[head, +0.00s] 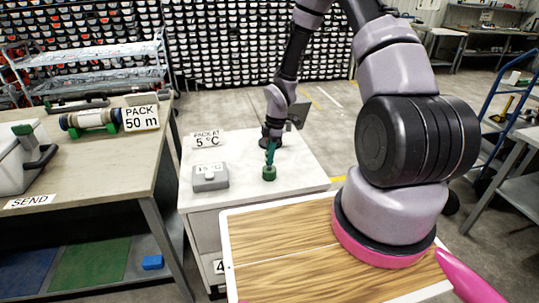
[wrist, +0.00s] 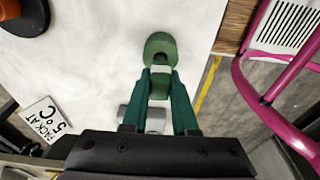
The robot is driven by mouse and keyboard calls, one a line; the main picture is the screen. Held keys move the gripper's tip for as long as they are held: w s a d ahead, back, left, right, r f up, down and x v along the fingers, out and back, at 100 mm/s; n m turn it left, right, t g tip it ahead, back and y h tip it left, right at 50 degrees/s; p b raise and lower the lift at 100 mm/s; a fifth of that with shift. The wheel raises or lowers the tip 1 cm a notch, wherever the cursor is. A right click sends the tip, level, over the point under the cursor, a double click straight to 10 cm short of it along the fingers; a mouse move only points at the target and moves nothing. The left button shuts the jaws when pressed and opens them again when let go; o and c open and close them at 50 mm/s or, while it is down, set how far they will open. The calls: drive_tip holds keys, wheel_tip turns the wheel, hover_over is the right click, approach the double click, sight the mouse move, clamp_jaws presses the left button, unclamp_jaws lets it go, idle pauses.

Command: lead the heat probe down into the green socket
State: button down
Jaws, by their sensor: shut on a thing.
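The green socket (head: 269,174) is a short round block on the white bench top. The wrist view shows it from above as a green ring (wrist: 160,43) with a dark opening facing the fingers. My gripper (head: 270,158) points down over the socket, its teal fingers almost in line with it.
A grey box (head: 210,177) marked 15 °C stands left of the socket. A "PACK AT 5 °C" sign (head: 208,140) stands behind it. A dark round object with orange (wrist: 25,15) is near the socket. The bench's front right is clear.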

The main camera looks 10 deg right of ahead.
drive_tip(key=c, duration=0.6)
unclamp_jaws()
wheel_tip(320, 180, up, 11)
drive_tip(key=d, duration=0.1)
drive_tip(key=shift+d+f, duration=0.15)
drive_tip(key=shift+d, duration=0.15)
